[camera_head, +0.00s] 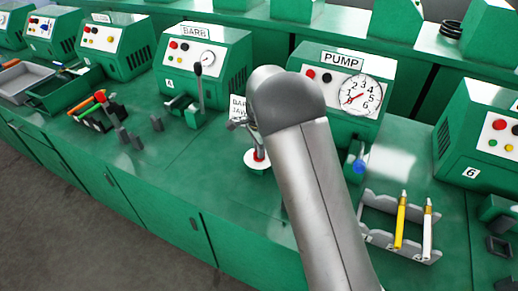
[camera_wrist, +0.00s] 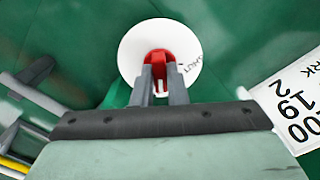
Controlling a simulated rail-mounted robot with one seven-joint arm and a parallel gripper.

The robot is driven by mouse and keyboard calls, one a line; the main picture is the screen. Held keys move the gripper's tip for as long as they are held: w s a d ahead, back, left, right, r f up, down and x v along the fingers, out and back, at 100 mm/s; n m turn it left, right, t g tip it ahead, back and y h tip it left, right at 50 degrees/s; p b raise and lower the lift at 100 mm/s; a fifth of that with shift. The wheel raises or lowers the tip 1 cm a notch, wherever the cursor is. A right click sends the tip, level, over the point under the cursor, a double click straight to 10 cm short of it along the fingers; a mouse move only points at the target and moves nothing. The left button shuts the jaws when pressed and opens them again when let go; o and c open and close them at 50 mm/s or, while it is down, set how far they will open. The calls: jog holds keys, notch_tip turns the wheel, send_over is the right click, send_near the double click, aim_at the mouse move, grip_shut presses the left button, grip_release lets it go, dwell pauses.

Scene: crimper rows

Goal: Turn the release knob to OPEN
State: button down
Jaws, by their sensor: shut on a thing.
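The red release knob (camera_wrist: 157,56) sits on a round white disc (camera_wrist: 134,46) in the wrist view. Dark lettering, possibly SHUT, shows at the disc's right side. The fingers of my gripper (camera_wrist: 159,74) are closed on the knob from both sides. In the head view the red knob (camera_head: 259,155) and white disc (camera_head: 257,168) are on the green bench, left of my arm. My gripper (camera_head: 254,144) reaches down onto the knob there, partly hidden by my arm. Which way the knob points is hard to tell.
The PUMP box (camera_head: 316,88) with its dial (camera_head: 358,94) stands behind my arm. The BARB box (camera_head: 203,70) is to the left. A grey rack (camera_head: 375,239) with yellow and white tools is at the right. A blue-ended part (camera_head: 358,166) is in front of the PUMP box.

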jog(key=shift+m, duration=0.5)
jog(key=c, duration=1.4)
grip_release()
jog(key=shift+c, duration=0.2)
notch_tip(320, 180, up, 18)
jog(key=b, duration=0.1)
jog(key=shift+f, duration=0.25)
